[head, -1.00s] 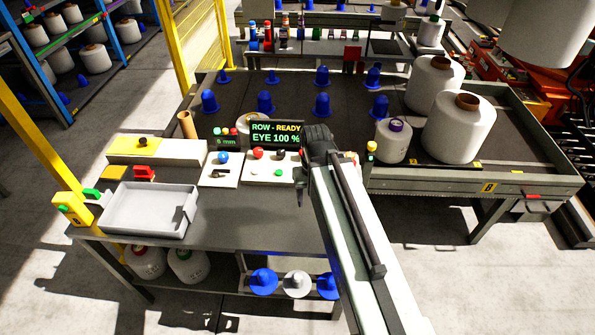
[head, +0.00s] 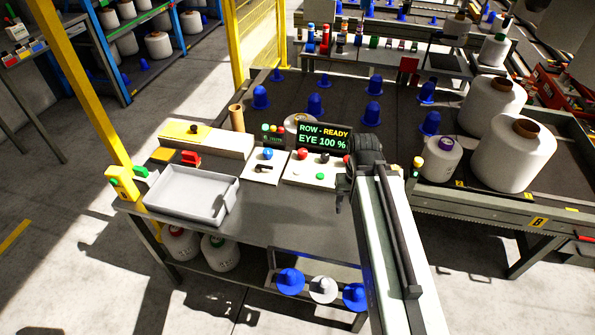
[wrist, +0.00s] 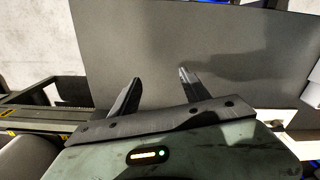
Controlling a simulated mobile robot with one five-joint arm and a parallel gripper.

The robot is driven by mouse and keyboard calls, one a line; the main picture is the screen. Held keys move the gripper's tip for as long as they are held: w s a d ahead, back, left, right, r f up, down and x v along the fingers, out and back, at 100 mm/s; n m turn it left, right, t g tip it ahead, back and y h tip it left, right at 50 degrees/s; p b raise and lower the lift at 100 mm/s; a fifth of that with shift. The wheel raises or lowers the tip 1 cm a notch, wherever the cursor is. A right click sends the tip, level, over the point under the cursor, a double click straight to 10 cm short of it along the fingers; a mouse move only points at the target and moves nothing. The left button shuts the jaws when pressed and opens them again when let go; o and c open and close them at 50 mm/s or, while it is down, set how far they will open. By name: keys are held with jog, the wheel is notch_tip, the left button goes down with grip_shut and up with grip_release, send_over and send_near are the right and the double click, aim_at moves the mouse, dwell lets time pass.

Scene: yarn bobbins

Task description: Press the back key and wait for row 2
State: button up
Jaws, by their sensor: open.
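A dark display (head: 323,137) reads "ROW - READY" and "EYE 100 %" in the head view; no row number shows. In front of it a white key panel (head: 312,180) carries a red button (head: 303,154), a green button (head: 320,175) and other small controls. Its right end is partly hidden by my arm. A second white panel (head: 262,175) to its left has a blue button (head: 268,154) and a black switch. I cannot tell which one is the back key. My gripper (wrist: 157,88) is open and empty over bare grey surface in the wrist view.
A grey tray (head: 192,216) sits on the table's front left, beside a red piece (head: 191,158). Big white bobbins (head: 519,155) and several blue cones (head: 372,112) stand on the dark bed behind. The grey tabletop (head: 285,222) in front of the panels is clear.

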grip_shut()
dwell(1.6)
